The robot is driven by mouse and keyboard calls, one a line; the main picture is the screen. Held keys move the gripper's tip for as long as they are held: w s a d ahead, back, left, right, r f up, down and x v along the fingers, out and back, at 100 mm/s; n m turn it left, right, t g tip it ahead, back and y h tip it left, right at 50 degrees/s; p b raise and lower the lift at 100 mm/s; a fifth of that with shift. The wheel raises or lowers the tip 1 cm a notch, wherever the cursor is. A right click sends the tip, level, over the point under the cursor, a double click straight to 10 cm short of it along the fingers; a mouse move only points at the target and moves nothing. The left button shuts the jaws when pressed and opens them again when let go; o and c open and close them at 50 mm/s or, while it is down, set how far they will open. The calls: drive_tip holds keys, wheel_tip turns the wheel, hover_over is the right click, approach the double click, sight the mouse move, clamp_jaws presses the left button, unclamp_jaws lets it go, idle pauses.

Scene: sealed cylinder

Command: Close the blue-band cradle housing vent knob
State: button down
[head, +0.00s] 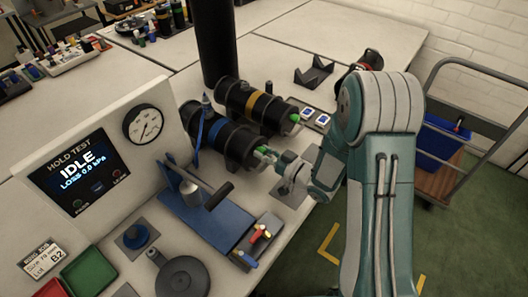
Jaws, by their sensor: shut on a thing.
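The blue-band housing (222,139) is a dark cylinder with a blue band, lying in a cradle on the white bench. Its green vent knob (262,150) is at its right end, partly hidden by my gripper (268,157). My gripper reaches in from the right and is shut on that knob. The knob's exact turn angle is too small to tell. A second dark cylinder with a yellow band (257,104) lies just behind, with its own green knob (295,118) at its right end.
A hold test panel (80,178) reads IDLE and loss 0.0 kPa, beside a round gauge (143,125). A blue lever press (205,215) stands in front of the housing. A black column (213,45) rises behind. An empty black cradle (313,74) sits at the back right.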

drive_tip(key=shift+w+m, duration=0.1)
drive_tip(key=shift+m, duration=0.2)
drive_tip(key=shift+c, duration=2)
unclamp_jaws()
drive_tip(key=v, duration=1.2)
drive_tip(key=shift+w+a, duration=0.1)
